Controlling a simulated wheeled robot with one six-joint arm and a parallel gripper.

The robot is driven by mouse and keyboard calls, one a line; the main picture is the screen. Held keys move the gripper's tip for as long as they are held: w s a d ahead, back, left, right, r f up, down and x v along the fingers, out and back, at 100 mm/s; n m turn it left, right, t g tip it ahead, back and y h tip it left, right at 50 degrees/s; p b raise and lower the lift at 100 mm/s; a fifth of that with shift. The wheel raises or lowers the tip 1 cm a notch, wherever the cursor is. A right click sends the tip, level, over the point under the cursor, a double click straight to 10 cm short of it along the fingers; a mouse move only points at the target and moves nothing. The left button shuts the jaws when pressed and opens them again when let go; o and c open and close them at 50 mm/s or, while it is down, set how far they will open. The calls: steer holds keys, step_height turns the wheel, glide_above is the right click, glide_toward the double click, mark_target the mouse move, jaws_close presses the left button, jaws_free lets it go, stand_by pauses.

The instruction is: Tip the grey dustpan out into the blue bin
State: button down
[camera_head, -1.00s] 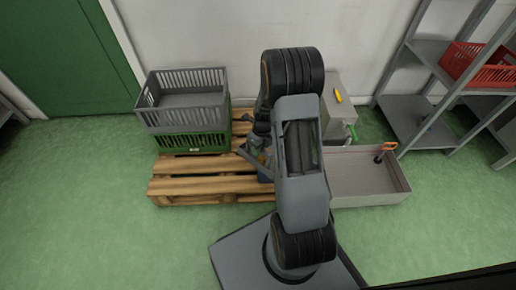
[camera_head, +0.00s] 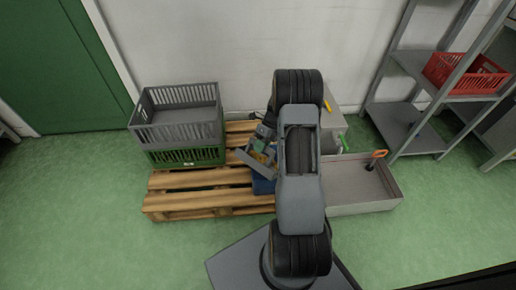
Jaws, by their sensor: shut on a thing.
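The grey dustpan (camera_head: 256,164) shows left of my arm, above the pallet, and looks tilted. Small green and yellow bits show at it; I cannot tell whether they lie in the pan or in the bin below. The blue bin (camera_head: 263,187) stands on the pallet under the dustpan, partly hidden by the pan and my arm. My gripper (camera_head: 266,131) is at the back end of the dustpan, shut on it; its fingertips are mostly hidden.
A wooden pallet (camera_head: 190,197) carries a grey crate (camera_head: 180,133) stacked on a green crate (camera_head: 188,158). A grey tray (camera_head: 365,208) with an orange-handled tool (camera_head: 376,157) lies to the right. A metal shelf (camera_head: 418,141) holds a red crate (camera_head: 466,84). The front floor is clear.

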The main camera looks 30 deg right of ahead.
steer(key=w+d+r+g+y, duration=0.1)
steer(key=w+d+r+y, duration=0.1)
steer(key=d+y, duration=0.2)
steer(key=shift+d+p, duration=0.35)
steer(key=shift+d, duration=0.75)
steer(key=shift+w, duration=0.1)
stand_by(1.3)
